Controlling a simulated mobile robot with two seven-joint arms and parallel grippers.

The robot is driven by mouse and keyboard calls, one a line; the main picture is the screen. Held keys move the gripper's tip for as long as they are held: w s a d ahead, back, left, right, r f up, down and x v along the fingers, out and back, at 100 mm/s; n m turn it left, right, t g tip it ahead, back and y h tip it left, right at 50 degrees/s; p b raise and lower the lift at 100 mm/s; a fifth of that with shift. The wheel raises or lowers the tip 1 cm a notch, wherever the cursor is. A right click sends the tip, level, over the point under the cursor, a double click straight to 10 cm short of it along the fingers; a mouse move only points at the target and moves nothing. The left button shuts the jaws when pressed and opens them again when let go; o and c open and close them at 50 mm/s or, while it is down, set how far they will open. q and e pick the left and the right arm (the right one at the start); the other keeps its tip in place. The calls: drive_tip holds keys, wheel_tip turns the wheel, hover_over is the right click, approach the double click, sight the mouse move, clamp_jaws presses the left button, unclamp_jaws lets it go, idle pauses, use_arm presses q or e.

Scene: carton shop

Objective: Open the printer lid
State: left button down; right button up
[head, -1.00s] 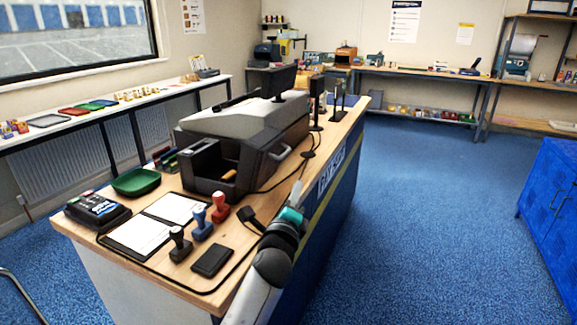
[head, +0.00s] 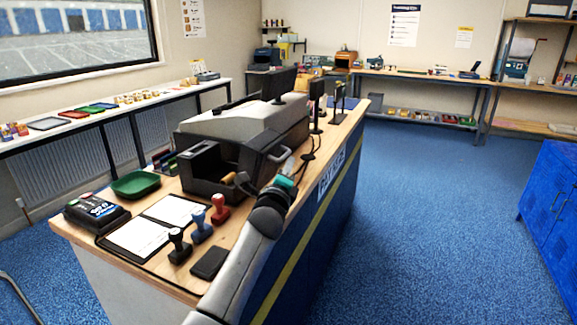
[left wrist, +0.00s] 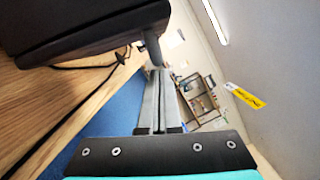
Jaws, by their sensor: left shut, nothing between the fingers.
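The printer (head: 240,125) stands on the counter, with a pale grey top over a black body, and its lid looks shut. A handle (head: 279,150) sticks out from its right side. In the left wrist view the printer's dark body (left wrist: 80,25) fills the upper left, and the handle (left wrist: 152,46) hangs down just beyond my fingertips. My left gripper (head: 291,163) is close to the handle, at the counter's right side; its fingers (left wrist: 158,75) are shut and empty. I cannot tell whether they touch the handle. My right gripper is out of view.
On the counter (head: 180,268) are stamps (head: 202,227), a black pad (head: 210,262), a clipboard (head: 140,236), a green tray (head: 136,184) and a card terminal (head: 96,211). A black cable runs beside the printer. Blue floor (head: 440,220) is clear to the right.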

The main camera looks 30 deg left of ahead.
sight(276, 148)
use_arm(q)
drive_tip(key=a+r+n+p, duration=0.1)
drive_tip(key=p, duration=0.1)
drive_tip(key=r+n+p, duration=0.1)
drive_tip(key=p, duration=0.1)
drive_tip(key=a+r+n+g+p, duration=0.1)
drive_tip(key=p, duration=0.1)
drive_tip(key=shift+a+r, duration=0.3)
drive_tip(key=shift+r, duration=0.1)
drive_tip(key=shift+s+a+r+n+p, duration=0.1)
drive_tip(key=shift+a+r+n+p, duration=0.25)
drive_tip(key=shift+a+n+p, duration=0.45)
drive_tip(key=shift+d, duration=0.25)
drive_tip(key=shift+d+f, duration=0.1)
drive_tip(key=shift+d, duration=0.05)
